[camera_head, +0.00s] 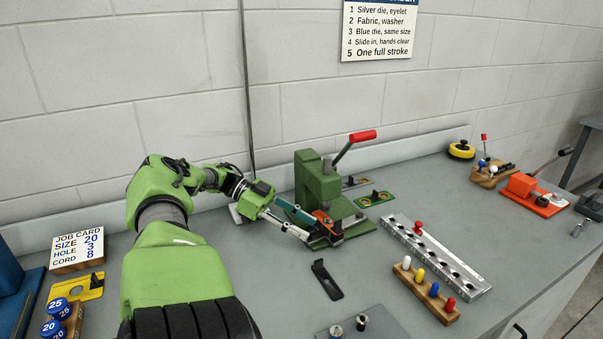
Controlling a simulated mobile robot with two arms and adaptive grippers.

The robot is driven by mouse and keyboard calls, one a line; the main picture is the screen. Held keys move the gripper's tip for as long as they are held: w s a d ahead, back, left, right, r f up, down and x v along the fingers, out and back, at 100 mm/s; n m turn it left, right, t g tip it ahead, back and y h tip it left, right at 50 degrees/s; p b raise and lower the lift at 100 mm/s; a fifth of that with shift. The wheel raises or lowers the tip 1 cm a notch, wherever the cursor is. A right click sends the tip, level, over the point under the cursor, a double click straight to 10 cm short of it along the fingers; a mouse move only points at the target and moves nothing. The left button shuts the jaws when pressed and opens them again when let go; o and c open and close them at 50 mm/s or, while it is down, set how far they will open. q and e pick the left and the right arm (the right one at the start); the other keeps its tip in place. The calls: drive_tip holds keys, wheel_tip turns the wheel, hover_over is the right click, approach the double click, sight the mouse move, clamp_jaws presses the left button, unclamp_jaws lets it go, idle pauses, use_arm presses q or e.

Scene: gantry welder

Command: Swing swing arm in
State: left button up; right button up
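The green press (318,182) with a red-handled lever (355,143) stands on the grey bench. At its base is a small orange piece (323,217) on a dark part, which looks like the swing arm, though I cannot tell for sure. My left gripper (311,229) reaches in from the left, low at the front left of the press. Its two fingers are apart, with their tips close beside the orange piece. I cannot tell whether they touch it. The fingers hide part of the press base. My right gripper is out of view.
A black bracket (325,279) lies in front of the press. A silver rail with holes (438,257) and a wooden block with coloured pegs (427,289) are to the right. A job card (78,250) stands at the left. A wall runs behind.

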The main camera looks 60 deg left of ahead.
use_arm(q)
drive_tip(key=shift+a, duration=0.1)
drive_tip(key=shift+v, duration=3.2)
drive_tip(key=shift+s+a+r, duration=0.15)
drive_tip(key=shift+s+a, duration=0.1)
drive_tip(key=shift+a, duration=0.05)
drive_tip(key=shift+s, duration=0.1)
